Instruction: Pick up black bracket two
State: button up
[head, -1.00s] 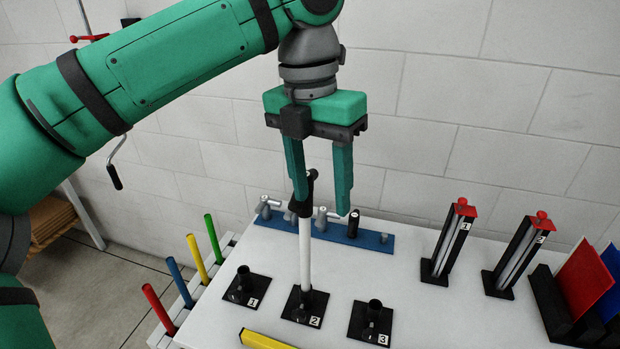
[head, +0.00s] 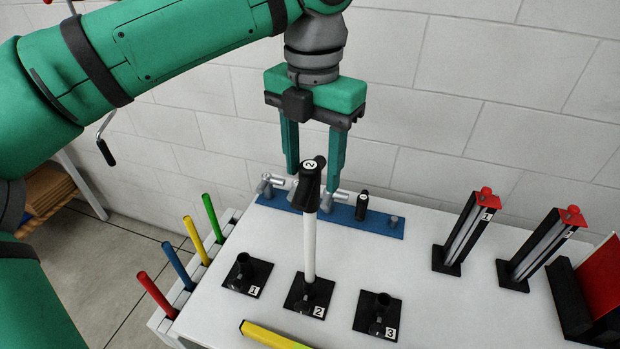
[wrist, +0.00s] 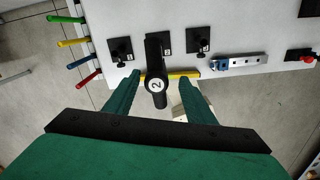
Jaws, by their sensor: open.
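A black bracket marked 2 (head: 309,187) sits on top of an upright white rod (head: 309,245). The rod stands in the black base marked 2 (head: 298,300) on the white bench. My gripper (head: 313,182) is open and points down, with nothing held. In the head view its two fingers show on either side of the bracket's top, and the bracket covers part of the left finger. In the wrist view the bracket (wrist: 157,98) lies between my open fingers (wrist: 159,77), its numbered end toward the palm. I cannot tell how deep it is between them.
Black bases marked 1 (head: 241,281) and 3 (head: 375,325) stand on either side of base 2. A blue plate (head: 375,221) with grey fittings lies behind. Red-topped black stands (head: 462,235) are at right, coloured rods (head: 180,267) at left. A yellow bar (head: 262,333) lies in front.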

jog(key=shift+a+f, duration=0.2)
jog(key=shift+f, duration=1.2)
jog(key=shift+a+f, duration=0.15)
jog(key=shift+f, duration=1.25)
grip_shut()
